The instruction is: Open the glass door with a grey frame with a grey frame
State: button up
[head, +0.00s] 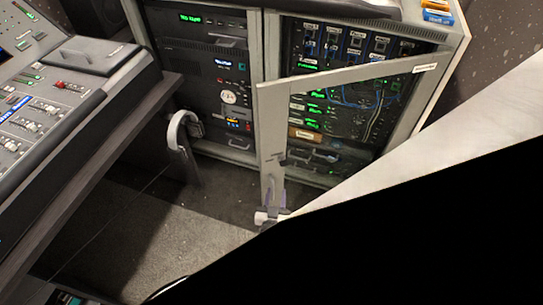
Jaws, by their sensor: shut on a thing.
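The glass door with a grey frame (270,130) stands partly open in front of the right bay of the equipment rack. Its free left edge is swung out toward me, and the rack's lit gear shows through the glass. My gripper (272,208) is at the lower left edge of the door frame and is shut on what looks like the door's handle or edge there. The fingertips are small and partly hidden, so the exact grip is hard to see. My white arm covers the lower right of the door.
A mixing console (60,95) on a dark desk fills the left side. A pair of grey headphones (180,130) hangs at the desk's edge. The rack's left bay (215,85) holds lit units. Carpeted floor (190,235) lies clear between desk and door.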

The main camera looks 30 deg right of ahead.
jog(key=shift+o, duration=0.4)
jog(key=shift+s+d, duration=0.25)
jog(key=shift+d, duration=0.15)
jog(key=shift+w+a, duration=0.1)
jog(key=shift+a, duration=0.25)
jog(key=shift+a, duration=0.15)
